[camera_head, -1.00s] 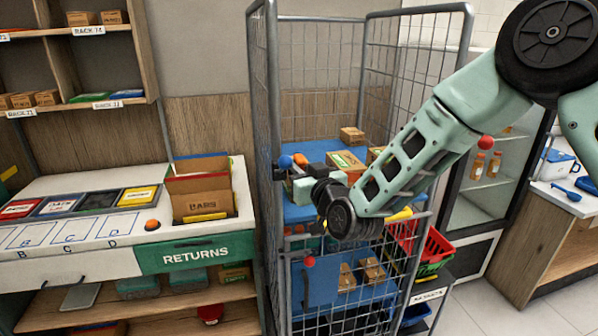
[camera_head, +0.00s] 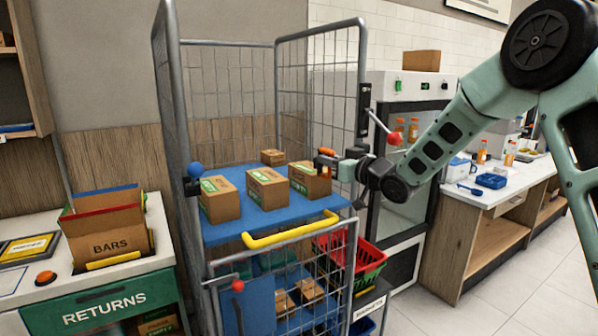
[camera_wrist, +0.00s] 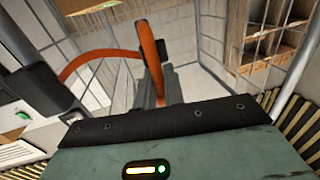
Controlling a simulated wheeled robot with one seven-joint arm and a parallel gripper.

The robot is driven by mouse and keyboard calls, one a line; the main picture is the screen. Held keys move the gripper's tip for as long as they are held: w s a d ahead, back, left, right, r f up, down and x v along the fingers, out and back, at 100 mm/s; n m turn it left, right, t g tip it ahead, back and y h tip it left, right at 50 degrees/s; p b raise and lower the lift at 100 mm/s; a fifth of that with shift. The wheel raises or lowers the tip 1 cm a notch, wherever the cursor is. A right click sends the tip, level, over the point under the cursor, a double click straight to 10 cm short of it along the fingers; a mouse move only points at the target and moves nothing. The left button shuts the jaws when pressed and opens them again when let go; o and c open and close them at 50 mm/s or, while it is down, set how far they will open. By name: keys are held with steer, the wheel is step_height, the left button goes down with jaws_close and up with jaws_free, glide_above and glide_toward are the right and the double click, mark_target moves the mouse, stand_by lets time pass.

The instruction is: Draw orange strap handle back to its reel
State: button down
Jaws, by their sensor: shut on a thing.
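The orange strap handle (camera_head: 326,152) is at my gripper (camera_head: 334,162), by the right front post of the wire cage trolley. In the wrist view the orange handle (camera_wrist: 152,58) rises between the grey fingers of my gripper (camera_wrist: 158,92), which is shut on it. An orange strap (camera_wrist: 92,62) bends in an arc from the handle to a black housing (camera_wrist: 32,82) at the left, which looks like the reel. The housing is close to the handle but apart from it. In the head view my wrist partly hides this area.
Cartons (camera_head: 268,189) stand on the blue shelf (camera_head: 238,228) behind a yellow bar (camera_head: 290,231). A red-knobbed lever (camera_head: 395,139) juts from the right post, just above my wrist. A blue knob (camera_head: 195,170) is on the left post. A fridge (camera_head: 410,105) stands close behind at right.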

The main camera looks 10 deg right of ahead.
steer(key=w+d, duration=0.1)
steer(key=d, duration=0.4)
steer(key=shift+w+d, duration=0.35)
steer(key=shift+d, duration=0.05)
steer(key=c, duration=1.6)
jaws_free()
steer(key=b+v, duration=0.4)
steer(key=v, duration=1.3)
steer(key=shift+s, duration=0.2)
steer(key=shift+d, duration=0.1)
steer(key=shift+c, duration=0.2)
